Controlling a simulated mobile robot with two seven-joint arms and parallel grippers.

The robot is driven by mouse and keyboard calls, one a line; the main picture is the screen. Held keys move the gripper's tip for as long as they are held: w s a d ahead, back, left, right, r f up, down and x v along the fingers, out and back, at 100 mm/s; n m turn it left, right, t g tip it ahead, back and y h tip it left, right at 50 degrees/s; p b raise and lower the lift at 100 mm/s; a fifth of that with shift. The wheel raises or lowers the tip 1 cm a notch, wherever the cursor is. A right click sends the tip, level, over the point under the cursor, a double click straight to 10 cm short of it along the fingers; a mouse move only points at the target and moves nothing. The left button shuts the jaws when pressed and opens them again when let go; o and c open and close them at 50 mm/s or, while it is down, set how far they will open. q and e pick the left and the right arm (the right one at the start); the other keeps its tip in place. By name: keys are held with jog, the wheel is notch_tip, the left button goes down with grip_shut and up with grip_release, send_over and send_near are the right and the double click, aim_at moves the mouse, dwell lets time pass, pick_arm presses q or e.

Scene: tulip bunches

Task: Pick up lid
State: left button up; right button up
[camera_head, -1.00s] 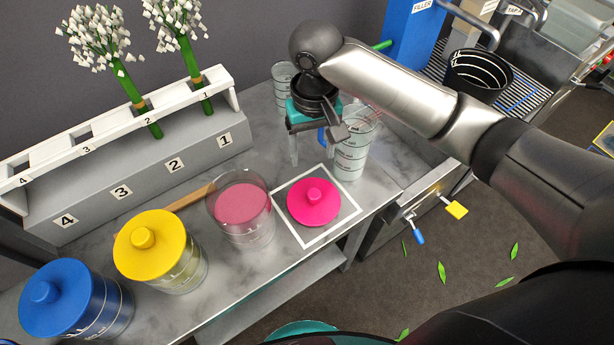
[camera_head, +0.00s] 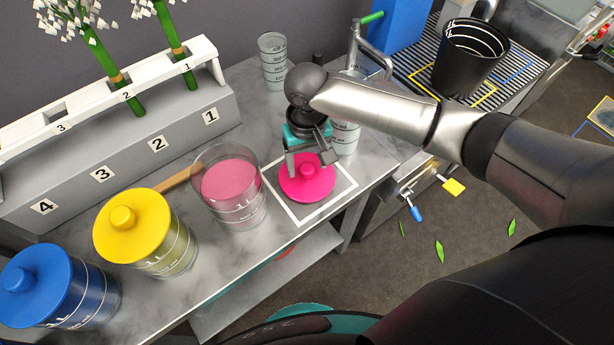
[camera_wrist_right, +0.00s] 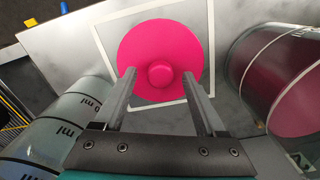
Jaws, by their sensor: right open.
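The pink lid (camera_head: 304,184) lies flat inside the white square outline on the counter, its round knob facing up. It also shows in the right wrist view (camera_wrist_right: 160,42), with the knob in the middle. My right gripper (camera_head: 308,164) is open just above the lid, partly covering its far side in the head view. In the wrist view the two fingers (camera_wrist_right: 160,88) reach over the lid on either side of the knob, with a gap on each side. My left gripper is not in view.
An open jar of pink liquid (camera_head: 232,192) stands left of the lid. Yellow-lidded (camera_head: 150,240) and blue-lidded (camera_head: 55,285) jars stand further left. Clear measuring cups (camera_head: 273,62) stand behind the gripper. A numbered flower rack (camera_head: 110,150) runs along the back.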

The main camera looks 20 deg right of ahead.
jog(key=shift+f, duration=0.85)
grip_shut()
